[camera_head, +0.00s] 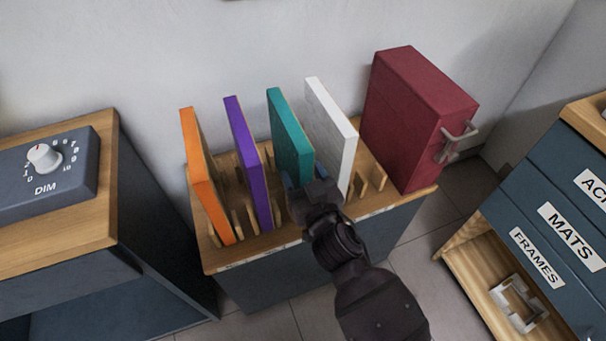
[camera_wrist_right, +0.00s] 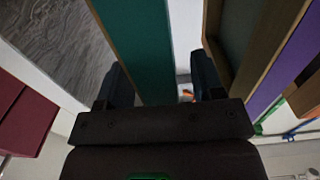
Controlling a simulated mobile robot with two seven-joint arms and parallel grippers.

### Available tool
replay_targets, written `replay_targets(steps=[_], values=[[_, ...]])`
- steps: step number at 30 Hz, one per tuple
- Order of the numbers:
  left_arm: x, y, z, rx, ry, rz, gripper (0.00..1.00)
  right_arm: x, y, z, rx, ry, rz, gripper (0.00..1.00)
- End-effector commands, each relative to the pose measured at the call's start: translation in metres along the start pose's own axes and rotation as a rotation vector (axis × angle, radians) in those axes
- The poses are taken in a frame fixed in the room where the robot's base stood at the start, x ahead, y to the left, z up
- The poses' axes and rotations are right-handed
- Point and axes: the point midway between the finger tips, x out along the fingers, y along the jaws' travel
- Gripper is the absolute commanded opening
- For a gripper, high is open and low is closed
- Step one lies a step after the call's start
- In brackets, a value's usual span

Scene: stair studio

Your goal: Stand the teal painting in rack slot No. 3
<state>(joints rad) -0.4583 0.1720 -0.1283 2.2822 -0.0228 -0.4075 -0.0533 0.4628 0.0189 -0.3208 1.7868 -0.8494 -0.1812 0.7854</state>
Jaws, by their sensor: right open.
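The teal painting (camera_head: 289,138) stands upright in the wooden rack (camera_head: 290,238), third from the left, between a purple painting (camera_head: 248,160) and a white one (camera_head: 332,125). My right gripper (camera_head: 306,183) is at its front edge, low down, with the jaws open. In the right wrist view the teal painting (camera_wrist_right: 147,45) runs between the two fingers of the gripper (camera_wrist_right: 165,88), nearer the left finger. The gripper hides the painting's lower front part. Slot labels along the rack's front edge are too small to read. My left gripper is not in view.
An orange painting (camera_head: 207,180) stands at the rack's left end. A dark red case (camera_head: 408,120) with a handle stands at its right end. A cabinet with a dial box (camera_head: 65,170) is at left, a drawer unit (camera_head: 560,190) at right. The wall is close behind.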

Motion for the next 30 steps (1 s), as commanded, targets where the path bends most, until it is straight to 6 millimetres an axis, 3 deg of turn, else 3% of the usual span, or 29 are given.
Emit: replay_targets(steps=[8, 24, 30], values=[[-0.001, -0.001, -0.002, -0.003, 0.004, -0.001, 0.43, -0.012, 0.0, 0.0, 0.0, -0.002, 0.001, 0.61], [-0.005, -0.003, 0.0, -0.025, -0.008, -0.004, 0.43, -0.087, 0.0, -0.001, 0.001, 0.0, 0.001, 0.61], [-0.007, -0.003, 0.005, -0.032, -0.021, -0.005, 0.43, -0.103, 0.0, -0.001, 0.0, 0.001, 0.0, 0.61]])
